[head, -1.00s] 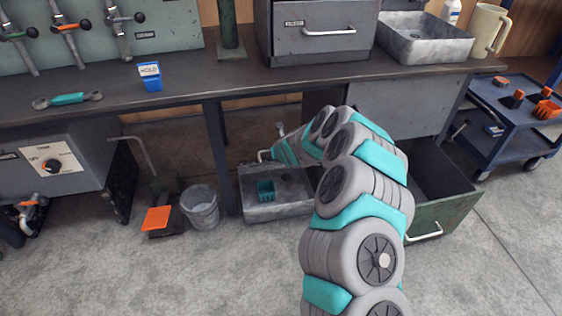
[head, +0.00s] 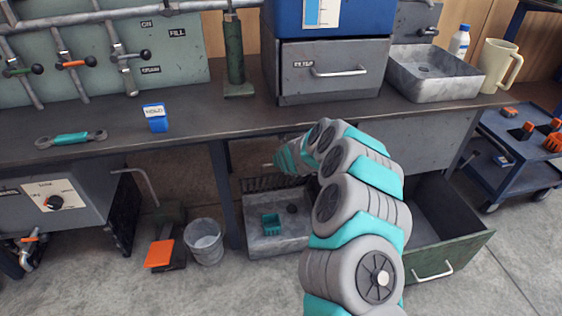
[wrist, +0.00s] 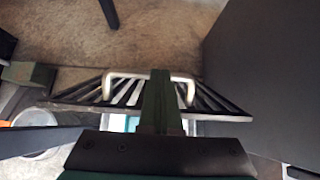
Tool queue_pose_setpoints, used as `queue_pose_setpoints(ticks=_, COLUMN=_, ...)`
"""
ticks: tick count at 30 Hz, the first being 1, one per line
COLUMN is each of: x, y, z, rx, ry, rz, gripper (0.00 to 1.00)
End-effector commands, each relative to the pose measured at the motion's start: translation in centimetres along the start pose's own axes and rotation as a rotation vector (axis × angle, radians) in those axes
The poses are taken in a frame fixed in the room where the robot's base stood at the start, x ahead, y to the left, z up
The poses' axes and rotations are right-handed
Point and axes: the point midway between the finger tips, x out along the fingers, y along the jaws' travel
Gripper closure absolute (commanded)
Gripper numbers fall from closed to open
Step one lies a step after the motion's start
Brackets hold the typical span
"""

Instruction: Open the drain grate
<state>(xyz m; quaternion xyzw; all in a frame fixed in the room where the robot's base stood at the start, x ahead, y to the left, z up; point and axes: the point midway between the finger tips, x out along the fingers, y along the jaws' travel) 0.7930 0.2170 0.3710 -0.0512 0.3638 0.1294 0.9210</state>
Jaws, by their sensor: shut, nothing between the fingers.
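The drain grate (head: 262,184) shows in the head view as a row of dark bars, raised and standing tilted at the back edge of the grey floor basin (head: 262,246). In the wrist view the grate (wrist: 205,98) has fanned slats and a pale U-shaped handle (wrist: 182,79). My gripper (wrist: 160,73) is shut and empty; its dark green fingers overlap the handle in the picture. I cannot tell whether they touch it. In the head view the fingertips are hard to make out beside the grate. A teal slotted cup (head: 271,224) stands in the basin, near a dark round drain hole (head: 292,209).
A bucket (head: 204,242) and an orange pedal (head: 160,253) stand left of the basin, past a bench leg. An open green drawer (head: 445,245) is at right. The bench top (head: 200,135) overhangs the basin. Floor in front is clear.

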Motion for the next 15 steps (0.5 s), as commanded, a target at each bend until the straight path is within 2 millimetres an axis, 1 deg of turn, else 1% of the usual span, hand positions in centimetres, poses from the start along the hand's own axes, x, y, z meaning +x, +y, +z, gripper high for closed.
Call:
queue_pose_setpoints(ticks=1, x=0.2, y=0.1, z=-0.6, rx=-0.001, ry=0.008, rz=0.002, gripper=1.00)
queue_pose_setpoints(ticks=8, x=0.2, y=0.1, z=-0.6, rx=0.000, ry=0.009, rz=0.003, gripper=1.00)
queue_pose_setpoints(ticks=11, x=-0.2, y=0.1, z=-0.6, rx=0.001, ry=0.008, rz=0.003, gripper=1.00)
queue_pose_setpoints(ticks=15, x=-1.4, y=0.2, z=-0.6, rx=0.001, ry=0.008, rz=0.004, gripper=1.00)
